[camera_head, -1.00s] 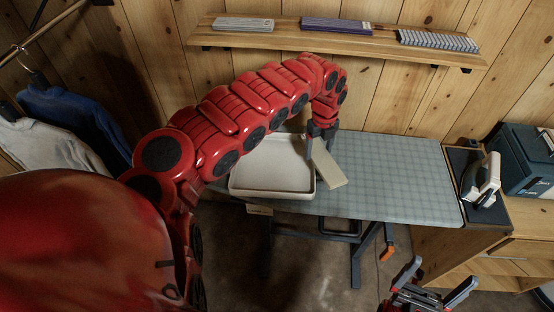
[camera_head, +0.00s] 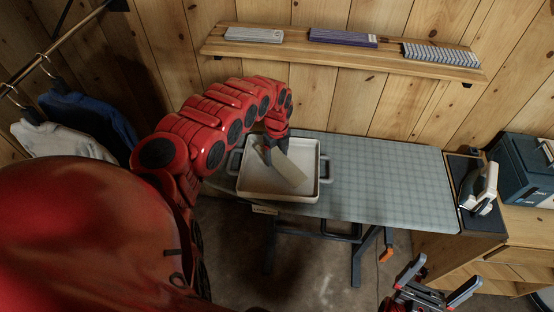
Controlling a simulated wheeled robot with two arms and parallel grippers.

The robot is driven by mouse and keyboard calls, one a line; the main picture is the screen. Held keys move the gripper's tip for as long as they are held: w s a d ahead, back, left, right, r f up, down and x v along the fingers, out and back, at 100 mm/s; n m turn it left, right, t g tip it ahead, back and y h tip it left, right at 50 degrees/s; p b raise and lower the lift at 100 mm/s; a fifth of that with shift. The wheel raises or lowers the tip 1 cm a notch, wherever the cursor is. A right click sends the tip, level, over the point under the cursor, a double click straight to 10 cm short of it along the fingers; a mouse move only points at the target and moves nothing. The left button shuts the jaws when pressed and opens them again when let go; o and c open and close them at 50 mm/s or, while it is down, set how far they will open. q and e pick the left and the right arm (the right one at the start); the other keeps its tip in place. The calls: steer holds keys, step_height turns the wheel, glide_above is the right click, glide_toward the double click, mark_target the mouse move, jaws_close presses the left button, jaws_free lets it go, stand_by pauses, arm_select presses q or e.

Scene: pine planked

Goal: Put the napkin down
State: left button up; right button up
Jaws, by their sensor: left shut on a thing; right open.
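The napkin (camera_head: 290,172) is a flat beige piece, tilted, in the gripper over the white tray. My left gripper (camera_head: 271,158) is shut on it; its fingers are partly hidden and small. The white tray (camera_head: 308,192) has dark side handles and stands at the left end of the checked ironing board (camera_head: 390,185). I cannot tell whether the napkin touches the tray floor. My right gripper (camera_head: 437,279) is open and empty at the lower right, below the board.
Folded cloths, grey (camera_head: 254,35), purple (camera_head: 343,38) and striped (camera_head: 441,54), lie on a wall shelf (camera_head: 300,46). An iron (camera_head: 482,188) stands right of the board, beside a dark blue box (camera_head: 521,165). Clothes (camera_head: 62,141) hang at left. The board's middle is clear.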

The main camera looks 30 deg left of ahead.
mark_target(277, 158)
arm_select(q)
step_height(277, 158, down, 3)
steer(key=shift+r+p, duration=0.15)
steer(key=shift+p, duration=0.15)
steer(key=shift+f, duration=0.2)
steer(key=shift+f, duration=0.15)
steer(key=o, duration=1.3)
